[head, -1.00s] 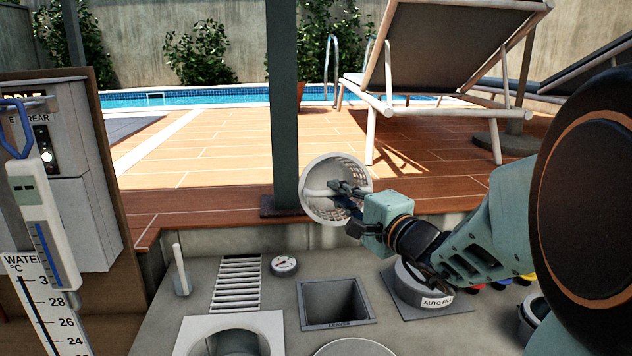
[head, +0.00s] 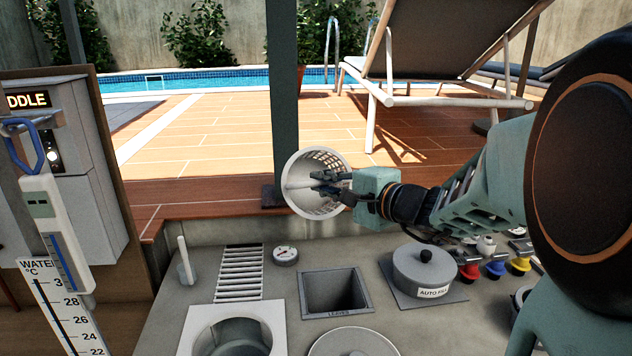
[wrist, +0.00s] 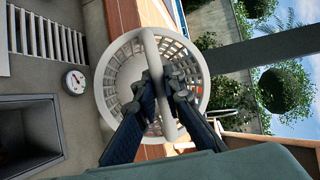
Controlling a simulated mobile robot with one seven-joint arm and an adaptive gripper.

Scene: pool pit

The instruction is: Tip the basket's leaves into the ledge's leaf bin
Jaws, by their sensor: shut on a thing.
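My gripper (head: 322,183) is shut on the handle of a white slotted basket (head: 335,207). The basket is held in the air, tipped on its side, its open mouth facing the head camera. In the wrist view the basket (wrist: 103,75) shows beyond the fingers, with the handle between them. No leaves show in the visible part of its inside. The leaf bin is a square grey opening marked LEAVES (head: 363,299), set in the grey ledge. It lies below and in front of the basket, and shows at the left of the wrist view (wrist: 58,125).
A dark post (head: 282,100) stands just behind the basket. The ledge (head: 255,290) also carries a grate (head: 240,273), a round gauge (head: 285,255), the AUTO FILL lid (head: 424,268) and coloured valves (head: 495,269). A thermometer (head: 50,225) hangs at left.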

